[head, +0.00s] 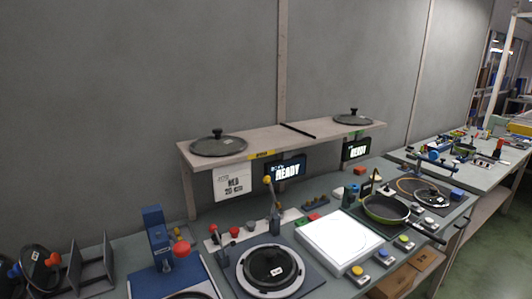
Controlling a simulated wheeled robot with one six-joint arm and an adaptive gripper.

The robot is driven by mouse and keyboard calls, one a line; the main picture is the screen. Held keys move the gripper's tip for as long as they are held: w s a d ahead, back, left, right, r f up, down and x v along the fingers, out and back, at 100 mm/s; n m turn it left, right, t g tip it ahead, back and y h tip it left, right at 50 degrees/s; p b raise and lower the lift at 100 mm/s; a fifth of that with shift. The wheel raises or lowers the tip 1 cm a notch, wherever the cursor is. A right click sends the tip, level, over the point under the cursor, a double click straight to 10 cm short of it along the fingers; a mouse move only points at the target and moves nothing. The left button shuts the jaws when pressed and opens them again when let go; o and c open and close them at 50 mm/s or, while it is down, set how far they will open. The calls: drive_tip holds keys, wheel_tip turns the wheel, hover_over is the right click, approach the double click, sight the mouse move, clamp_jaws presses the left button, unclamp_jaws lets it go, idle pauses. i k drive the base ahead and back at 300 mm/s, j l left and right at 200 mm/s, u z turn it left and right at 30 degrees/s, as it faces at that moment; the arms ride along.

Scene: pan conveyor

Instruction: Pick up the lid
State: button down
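Several lids are in the head view; which one the task means cannot be told. A dark round lid with a black knob (218,147) lies flat on the left end of the wooden shelf. A smaller similar lid (353,117) lies on the shelf's right end. A black lid with a white label (268,265) sits on a round pale ring on the bench. A glass lid (434,197) lies on a dark mat at the right. Another dark round lid-like disc (40,268) stands tilted at the far left. My gripper is not in view.
The wooden shelf (275,137) carries a thin black bar between its lids. Below are lit "READY" displays (288,170) and a paper sign (232,183). A green pan (386,209), a white glowing panel (338,240), a red-knobbed blue press (157,232) and several buttons crowd the bench.

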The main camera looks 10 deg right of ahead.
sight(431, 197)
drive_tip(key=i+l+z, duration=0.15)
drive_tip(key=z, duration=0.25)
drive_tip(key=i+l+z, duration=0.2)
drive_tip(key=z, duration=0.15)
drive_tip(key=i+l+z, duration=0.1)
drive_tip(key=z, duration=0.3)
drive_tip(key=i, duration=0.1)
